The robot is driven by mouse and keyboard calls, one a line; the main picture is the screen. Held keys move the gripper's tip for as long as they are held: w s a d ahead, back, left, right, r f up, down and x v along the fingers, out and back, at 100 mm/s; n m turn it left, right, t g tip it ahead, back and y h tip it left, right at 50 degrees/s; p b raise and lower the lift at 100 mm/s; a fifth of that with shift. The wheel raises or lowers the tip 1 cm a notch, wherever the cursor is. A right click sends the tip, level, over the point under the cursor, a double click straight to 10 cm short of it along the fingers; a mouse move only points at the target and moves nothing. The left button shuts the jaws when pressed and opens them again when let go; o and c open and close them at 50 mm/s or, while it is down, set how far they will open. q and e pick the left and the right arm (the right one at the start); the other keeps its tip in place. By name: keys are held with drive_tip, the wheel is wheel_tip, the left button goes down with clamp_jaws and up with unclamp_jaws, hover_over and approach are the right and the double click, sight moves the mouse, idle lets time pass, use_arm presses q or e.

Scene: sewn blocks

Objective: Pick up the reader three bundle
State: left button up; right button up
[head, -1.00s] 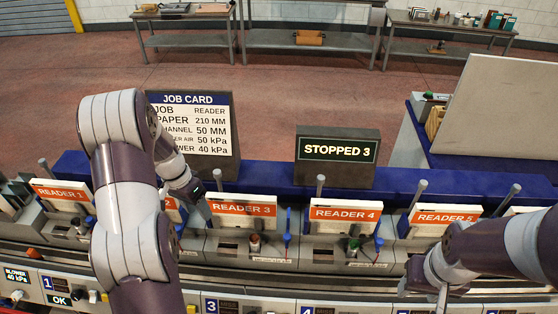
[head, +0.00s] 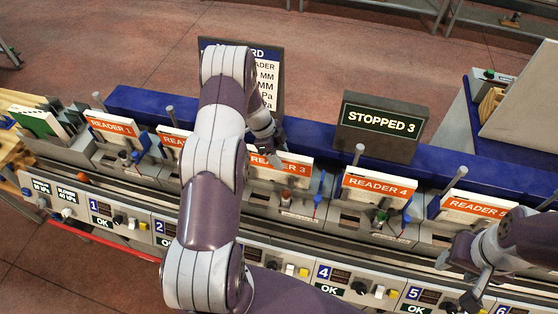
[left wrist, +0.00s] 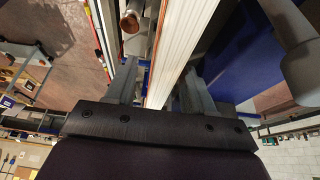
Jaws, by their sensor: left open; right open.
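My left gripper (head: 270,158) is at the bundle's upper left. In the left wrist view, the pale page edges of the bundle (left wrist: 185,45) run between the two fingers of the left gripper (left wrist: 163,88), which are open with a gap visible on the right side. My right gripper (head: 470,278) is open and empty at the lower right, in front of the reader five bundle (head: 472,208).
Upright grey posts (head: 359,154) and blue levers (head: 319,190) rise between pockets. The job card (head: 268,85) stands behind my left arm. A control panel (head: 345,285) runs along the front.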

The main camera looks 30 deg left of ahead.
use_arm(q)
drive_tip(key=shift+s+d+f, duration=0.1)
drive_tip(key=shift+d+f, duration=0.1)
drive_tip(key=shift+f, duration=0.45)
drive_tip(key=shift+w+f, duration=0.2)
drive_tip(key=shift+w, duration=0.15)
drive_tip(key=shift+c, duration=0.3)
clamp_jaws()
drive_tip(key=shift+s+r, duration=0.1)
drive_tip(key=shift+s, duration=0.05)
